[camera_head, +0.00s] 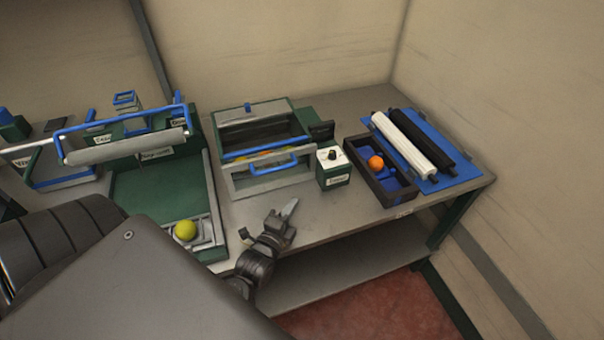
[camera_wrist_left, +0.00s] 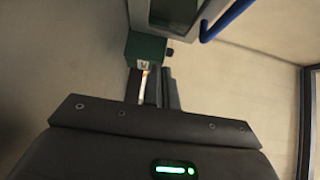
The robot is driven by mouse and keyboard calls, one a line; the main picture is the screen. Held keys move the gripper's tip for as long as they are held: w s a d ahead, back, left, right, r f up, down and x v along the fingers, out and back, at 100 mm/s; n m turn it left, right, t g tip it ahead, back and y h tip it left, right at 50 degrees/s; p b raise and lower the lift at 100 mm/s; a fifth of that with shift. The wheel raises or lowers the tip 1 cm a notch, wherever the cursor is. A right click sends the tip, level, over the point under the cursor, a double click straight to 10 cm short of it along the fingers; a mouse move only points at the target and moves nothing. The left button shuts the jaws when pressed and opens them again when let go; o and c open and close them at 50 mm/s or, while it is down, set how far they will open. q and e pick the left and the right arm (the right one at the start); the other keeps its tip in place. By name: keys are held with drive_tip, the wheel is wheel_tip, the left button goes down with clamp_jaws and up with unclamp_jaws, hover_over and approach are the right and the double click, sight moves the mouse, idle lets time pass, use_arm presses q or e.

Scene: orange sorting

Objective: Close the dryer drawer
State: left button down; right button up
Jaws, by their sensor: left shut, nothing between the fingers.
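The dryer (camera_head: 252,115) is a green box with a grey top on the table. Its drawer stands open toward me, with a grey front (camera_head: 243,186) and a blue handle (camera_head: 273,164); some orange shows inside. My left gripper (camera_head: 290,208) is shut and empty in front of the drawer, apart from it, over the table's front part. In the left wrist view, the blue handle (camera_wrist_left: 226,18) is at the top right and my shut fingers (camera_wrist_left: 152,88) point toward a small green box (camera_wrist_left: 146,48). My right gripper is not in view.
The small green box with a black knob (camera_head: 333,168) stands right of the drawer. Further right are a dark tray (camera_head: 392,199) with an orange (camera_head: 376,162) and a blue mat with rollers (camera_head: 464,170). A green machine holds a yellow fruit (camera_head: 185,230) at left.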

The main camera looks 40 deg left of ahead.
sight(297, 167)
use_arm(q)
drive_tip(key=w, duration=0.3)
drive_tip(key=w+a+p, duration=0.1)
drive_tip(key=w, duration=0.2)
drive_tip(key=w+p, duration=0.1)
drive_tip(key=w, duration=0.2)
drive_tip(key=shift+w+a+r, duration=0.15)
drive_tip(key=shift+w+a, duration=0.15)
drive_tip(key=shift+w, duration=0.1)
drive_tip(key=a, duration=0.1)
drive_tip(key=w+a+p, duration=0.1)
drive_tip(key=shift+w+a+p, duration=0.25)
drive_tip(key=shift+a+p, duration=0.05)
drive_tip(key=shift+w+a, duration=0.2)
drive_tip(key=shift+a, duration=0.1)
drive_tip(key=shift+f, duration=0.2)
drive_tip(key=shift+w+a+b, duration=0.35)
drive_tip(key=shift+w+a, duration=0.45)
drive_tip(key=shift+a, duration=0.35)
drive_tip(key=shift+a+r, duration=0.1)
drive_tip(key=shift+a, duration=0.1)
drive_tip(key=shift+r, duration=0.1)
